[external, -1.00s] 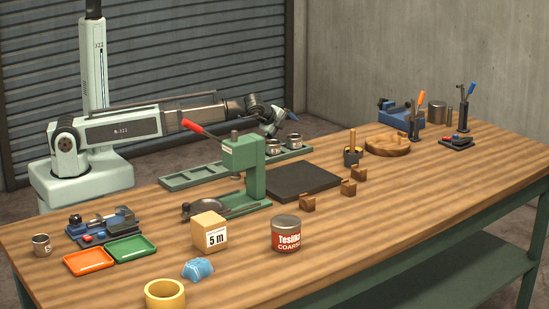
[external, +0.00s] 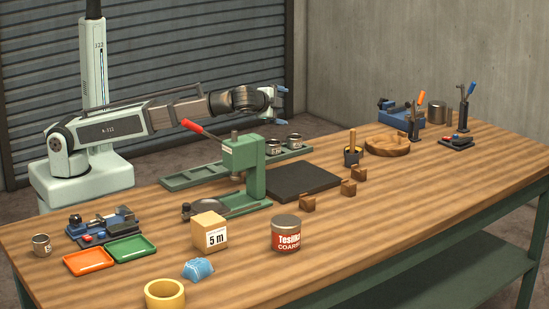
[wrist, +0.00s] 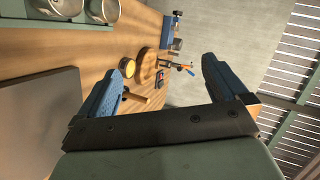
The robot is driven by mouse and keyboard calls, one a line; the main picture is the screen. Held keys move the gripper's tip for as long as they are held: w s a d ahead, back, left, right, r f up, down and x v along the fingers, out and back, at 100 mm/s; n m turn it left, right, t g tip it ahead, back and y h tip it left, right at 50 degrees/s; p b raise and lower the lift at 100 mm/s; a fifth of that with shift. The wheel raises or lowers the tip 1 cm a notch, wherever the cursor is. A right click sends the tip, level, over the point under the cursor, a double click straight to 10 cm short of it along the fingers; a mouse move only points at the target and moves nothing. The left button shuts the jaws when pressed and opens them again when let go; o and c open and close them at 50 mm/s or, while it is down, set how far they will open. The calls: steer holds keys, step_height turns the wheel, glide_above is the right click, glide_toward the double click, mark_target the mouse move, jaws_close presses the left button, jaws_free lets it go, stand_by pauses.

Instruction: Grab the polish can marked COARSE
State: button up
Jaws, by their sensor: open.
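The polish can marked COARSE (external: 286,234) stands upright near the front middle of the table in the external view. It has a red and white label and a grey lid. My gripper (external: 283,104) is raised behind the table, above the green tray, well away from the can. In the wrist view my gripper (wrist: 158,85) has its two blue fingers spread wide with nothing between them. The can does not show in the wrist view.
A green press (external: 245,165) with a red lever stands between my arm and the can. A cardboard box (external: 209,232) marked 5 m sits left of the can. Small wooden blocks (external: 307,203) and a dark mat (external: 303,178) lie behind it. Bare table lies to its right.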

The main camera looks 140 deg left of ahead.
steer(key=w+d+r+n+y, duration=0.1)
steer(key=w+d+r+n, duration=0.4)
steer(key=d+r+n, duration=0.45)
steer(key=w+d+r+n+g+y, duration=0.15)
steer(key=w+d+r+n, duration=0.4)
steer(key=d, duration=0.75)
steer(key=w+d+r+n+y, duration=0.2)
steer(key=w+d+r+n, duration=0.1)
steer(key=d+r+n, duration=0.65)
steer(key=m+t+h, duration=0.7)
steer(key=m+h, duration=0.7)
steer(key=m, duration=0.3)
glide_toward(288, 230)
steer(key=s+a, duration=0.1)
steer(key=s, duration=0.3)
steer(key=shift+y, duration=0.25)
steer(key=x, duration=1.2)
steer(key=shift+w+a+f, duration=0.25)
steer(key=shift+w+f, duration=0.05)
steer(key=c, duration=1)
